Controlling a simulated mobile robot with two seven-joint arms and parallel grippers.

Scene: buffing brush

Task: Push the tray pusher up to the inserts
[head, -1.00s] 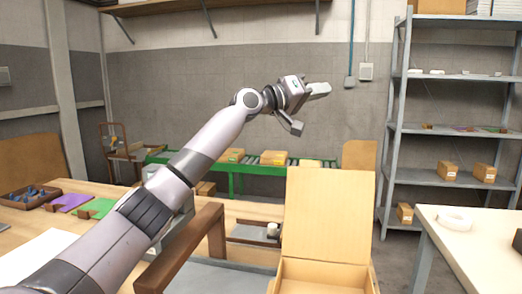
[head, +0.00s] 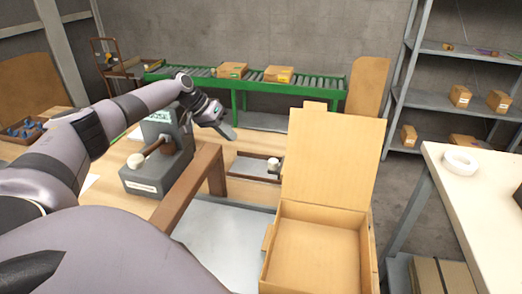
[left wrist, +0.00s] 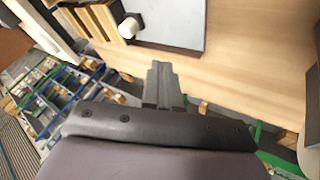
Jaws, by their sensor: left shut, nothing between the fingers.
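The tray pusher (head: 273,166) is a small dark piece with a pale round knob, at the right end of a shallow dark-rimmed tray (head: 240,177) on the wooden table. The pusher's white knob also shows at the top of the left wrist view (left wrist: 128,27), beside several light wooden slats (left wrist: 98,20), which may be the inserts. My left gripper (head: 229,132) is shut and empty, above and behind the tray in the head view. In the left wrist view its closed fingers (left wrist: 162,72) point toward the tray, apart from the knob. My right gripper is out of view.
An open cardboard box (head: 320,250) with a raised lid stands right of the tray. A grey machine (head: 160,150) with a ball-ended lever and a brown wooden bar (head: 190,190) stand to the left. A green roller conveyor (head: 200,82) runs behind the table.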

